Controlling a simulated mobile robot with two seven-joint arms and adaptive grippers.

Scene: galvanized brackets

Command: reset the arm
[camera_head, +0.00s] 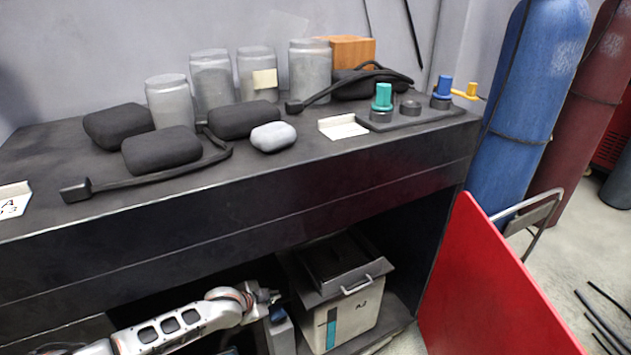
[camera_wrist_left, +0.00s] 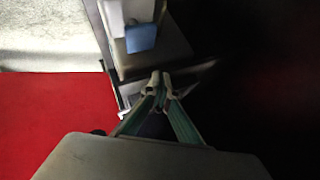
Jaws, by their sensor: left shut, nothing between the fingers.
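My left arm comes in at the lower left of the head view, in front of the bench's lower opening. My left gripper (camera_head: 268,297) is at its end, just left of a pale lidded box (camera_head: 355,312) with a handle. I cannot tell how deep into the opening it reaches. In the left wrist view the two fingers of the left gripper (camera_wrist_left: 160,80) meet at their tips, with nothing between them. My right gripper is in neither view.
The dark bench (camera_head: 270,180) carries grey jars (camera_head: 310,72), black pouches (camera_head: 161,150), a grey pouch (camera_head: 273,137) and a cable. A red panel (camera_head: 490,285) stands at the right of the opening, with a blue cylinder (camera_head: 525,110) behind. A blue object (camera_wrist_left: 141,38) lies ahead in the wrist view.

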